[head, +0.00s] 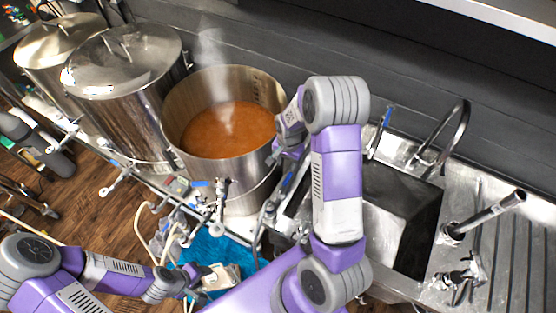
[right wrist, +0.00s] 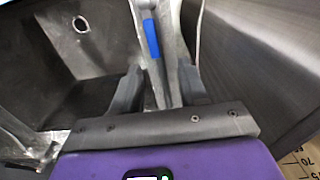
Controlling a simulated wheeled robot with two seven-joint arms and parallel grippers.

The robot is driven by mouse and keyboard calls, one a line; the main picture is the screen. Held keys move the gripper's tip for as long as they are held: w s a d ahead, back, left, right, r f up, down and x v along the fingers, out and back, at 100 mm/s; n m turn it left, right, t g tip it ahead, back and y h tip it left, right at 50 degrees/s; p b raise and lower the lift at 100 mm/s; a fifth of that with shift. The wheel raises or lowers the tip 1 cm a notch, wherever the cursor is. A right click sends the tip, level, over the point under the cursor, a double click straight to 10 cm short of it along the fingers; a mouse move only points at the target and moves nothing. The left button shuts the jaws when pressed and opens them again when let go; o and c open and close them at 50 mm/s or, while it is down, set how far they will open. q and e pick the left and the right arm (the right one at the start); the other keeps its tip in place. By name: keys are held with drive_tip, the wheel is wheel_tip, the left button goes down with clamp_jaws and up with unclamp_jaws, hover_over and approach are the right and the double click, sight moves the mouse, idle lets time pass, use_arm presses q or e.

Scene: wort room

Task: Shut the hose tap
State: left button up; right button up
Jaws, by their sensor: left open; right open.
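A tap with a blue lever (head: 287,183) stands in the narrow gap between the open kettle and the sink, partly hidden by my right arm. In the right wrist view the blue lever (right wrist: 151,38) is ahead of the fingertips, lying lengthwise along a pale metal body. My right gripper (head: 276,157) is at the kettle's right side; its fingers (right wrist: 158,82) are open and apart from the lever, with nothing gripped. My left gripper (head: 197,287) is open at lower left, beside the blue cloth and far from this tap.
The open kettle (head: 178,105) holds steaming orange-brown liquid. The sink (head: 375,222) is to the right, with a curved faucet (head: 462,125) and another blue-handled tap (head: 387,117). A blue cloth (head: 222,250), hoses and valves crowd the front.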

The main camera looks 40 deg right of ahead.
sight(288, 177)
drive_tip(key=shift+s+f, duration=0.8)
drive_tip(key=shift+f, duration=0.3)
drive_tip(key=f, duration=0.3)
drive_tip(key=shift+w+f, duration=0.25)
drive_tip(key=shift+f, duration=0.15)
drive_tip(key=shift+s+f, duration=0.1)
drive_tip(key=shift+f, duration=0.3)
drive_tip(key=shift+c, duration=0.2)
clamp_jaws()
